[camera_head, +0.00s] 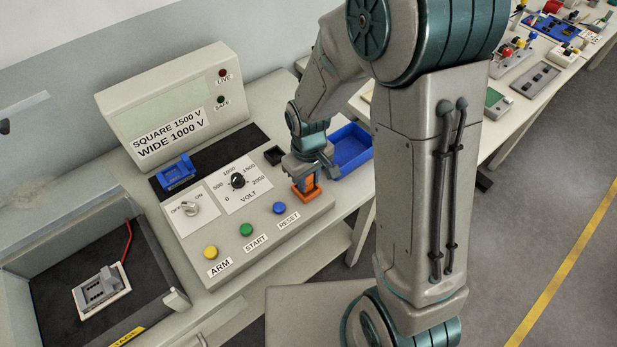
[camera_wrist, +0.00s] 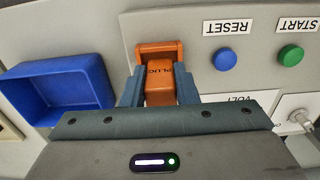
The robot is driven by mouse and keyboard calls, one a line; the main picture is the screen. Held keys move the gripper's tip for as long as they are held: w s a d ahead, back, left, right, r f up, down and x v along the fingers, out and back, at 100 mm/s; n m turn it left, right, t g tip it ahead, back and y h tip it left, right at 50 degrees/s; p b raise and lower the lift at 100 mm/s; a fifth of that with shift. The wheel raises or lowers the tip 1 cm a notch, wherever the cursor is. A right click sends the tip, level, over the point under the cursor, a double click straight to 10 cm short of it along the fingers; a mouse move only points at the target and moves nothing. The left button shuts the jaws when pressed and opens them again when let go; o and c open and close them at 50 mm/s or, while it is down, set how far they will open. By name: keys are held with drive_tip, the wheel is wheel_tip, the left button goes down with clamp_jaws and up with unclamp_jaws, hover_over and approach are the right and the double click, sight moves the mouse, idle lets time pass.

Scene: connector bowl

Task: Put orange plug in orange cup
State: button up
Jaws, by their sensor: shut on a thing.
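The orange plug (camera_wrist: 160,86), marked PLUG, is between the two fingers of my gripper (camera_wrist: 158,84) in the wrist view. My gripper is shut on it. The orange cup (camera_wrist: 160,46) shows as an orange rim right beyond the plug's far end. In the head view my gripper (camera_head: 306,172) points down over the orange cup (camera_head: 308,197) at the right end of the console's front. The plug is at the cup's mouth, and I cannot tell how deep it sits or whether it touches the bottom. The fingers hide part of both.
A blue tray (camera_head: 353,146) lies just right of my gripper. The console carries a RESET button (camera_head: 279,207), a START button (camera_head: 246,229), an ARM button (camera_head: 210,252), a dial (camera_head: 238,181) and a blue socket (camera_head: 176,172).

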drive_tip(key=shift+f, duration=0.4)
drive_tip(key=shift+f, duration=0.25)
drive_tip(key=o, duration=1)
drive_tip(key=shift+r, duration=0.1)
